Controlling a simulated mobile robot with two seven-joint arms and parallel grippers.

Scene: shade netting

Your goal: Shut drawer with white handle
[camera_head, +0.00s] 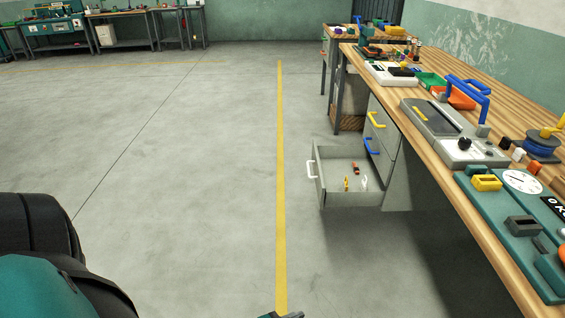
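The drawer with the white handle (311,170) is the bottom drawer (322,187) of the grey cabinet under the right workbench. It stands pulled out to the left, with its inside showing. A few small items, one red and one yellow, lie in it. The drawers above, with a blue handle (371,146) and a yellow handle (376,119), look shut. My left arm is at the bottom left. A small dark tip at the bottom edge, probably of my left gripper (285,315), is well short of the drawer; its fingers are cut off. My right gripper is out of view.
The long wooden workbench (455,185) runs down the right side above the drawers, with devices and bins on top. The grey floor (180,150) left of the open drawer is clear, crossed by a yellow line (280,180). Other benches (120,15) stand far back left.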

